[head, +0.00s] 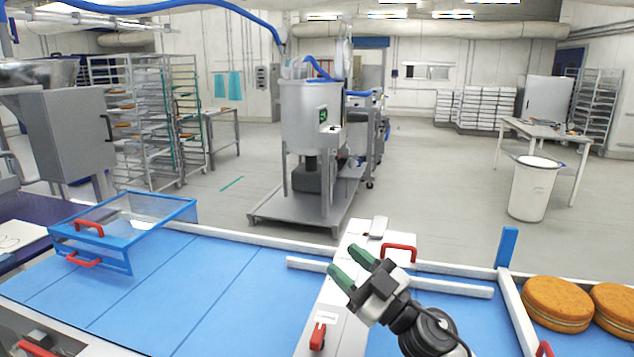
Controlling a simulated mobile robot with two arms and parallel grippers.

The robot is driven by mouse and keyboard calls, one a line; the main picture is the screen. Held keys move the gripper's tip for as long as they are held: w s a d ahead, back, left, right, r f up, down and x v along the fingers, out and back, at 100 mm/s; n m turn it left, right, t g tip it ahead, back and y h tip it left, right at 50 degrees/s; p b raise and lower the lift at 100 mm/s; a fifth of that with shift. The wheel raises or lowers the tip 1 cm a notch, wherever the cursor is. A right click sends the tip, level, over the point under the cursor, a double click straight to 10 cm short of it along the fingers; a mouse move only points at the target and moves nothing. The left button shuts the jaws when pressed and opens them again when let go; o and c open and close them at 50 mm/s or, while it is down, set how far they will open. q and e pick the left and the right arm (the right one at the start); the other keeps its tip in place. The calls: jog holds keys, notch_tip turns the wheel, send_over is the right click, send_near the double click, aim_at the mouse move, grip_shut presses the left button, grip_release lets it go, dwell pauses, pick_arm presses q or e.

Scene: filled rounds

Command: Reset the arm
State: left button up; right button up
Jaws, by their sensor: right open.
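My right gripper (353,274) comes in from the lower right of the head view. Its two green fingertips are spread apart with nothing between them, so it is open and empty. It is above the blue conveyor, over the white crosspiece (340,292) that bears a red handle (399,253) and a red latch. My right arm's dark wrist shows below it, at the bottom edge. My left gripper is not in view.
Large round filled cakes (557,303) lie at the right on the blue belt (225,285), beyond a white rail. A clear blue-framed guard (128,225) stands over the belt at left. A steel mixing machine (307,115) stands behind. The left belt is bare.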

jog(key=s+d+f+m+h, duration=0.6)
jog(key=d+f+m+h, duration=0.15)
jog(key=f+h, duration=0.2)
jog(key=s+d+f+m+h, duration=0.55)
jog(key=f+m+h, duration=0.3)
jog(key=f, duration=0.25)
jog(key=s+d+f+n+g, duration=0.15)
jog(key=s+f+g, duration=0.4)
jog(key=s, duration=0.55)
jog(key=s+d+f+n+g, duration=0.15)
jog(key=s+f+g, duration=0.4)
jog(key=s, duration=0.55)
notch_tip(320, 180, down, 32)
jog(key=g+b, duration=0.1)
jog(key=b, duration=0.5)
jog(key=s+d+f+g+b, duration=0.1)
jog(key=s+f+b, duration=0.3)
jog(key=s+f, duration=1.2)
notch_tip(320, 180, down, 3)
jog(key=shift+s+d+r, duration=0.15)
jog(key=shift+s+d, duration=0.05)
jog(key=shift+d, duration=0.45)
